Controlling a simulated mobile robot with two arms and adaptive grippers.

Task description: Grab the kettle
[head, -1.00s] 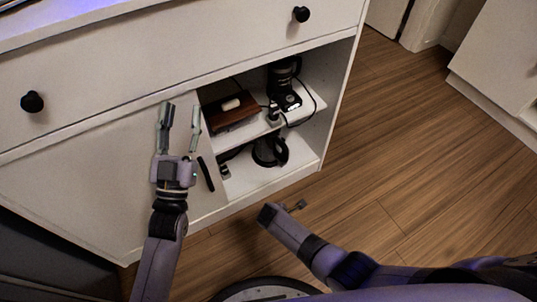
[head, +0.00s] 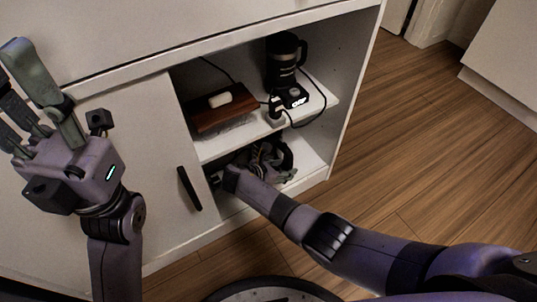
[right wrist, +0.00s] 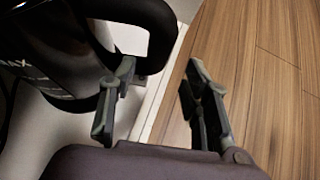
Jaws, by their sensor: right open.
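The kettle (head: 286,158) is black and stands on the lower shelf of the open cabinet, mostly hidden behind my right gripper in the head view. In the right wrist view its dark body (right wrist: 70,50) fills the upper left, and its black loop handle (right wrist: 157,32) points toward the gripper. My right gripper (head: 266,158) is inside the lower compartment. Its fingers (right wrist: 160,95) are apart and empty, with the left one close to the handle; I cannot tell whether they touch. My left gripper (head: 22,85) is raised before the closed door at the left, open and empty.
The upper shelf (head: 315,88) holds a black coffee grinder-like appliance (head: 283,60), a brown box (head: 222,106) with a white item, and cables. The closed left door (head: 130,130) has a black handle (head: 190,188). Wooden floor (head: 420,140) is clear at the right.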

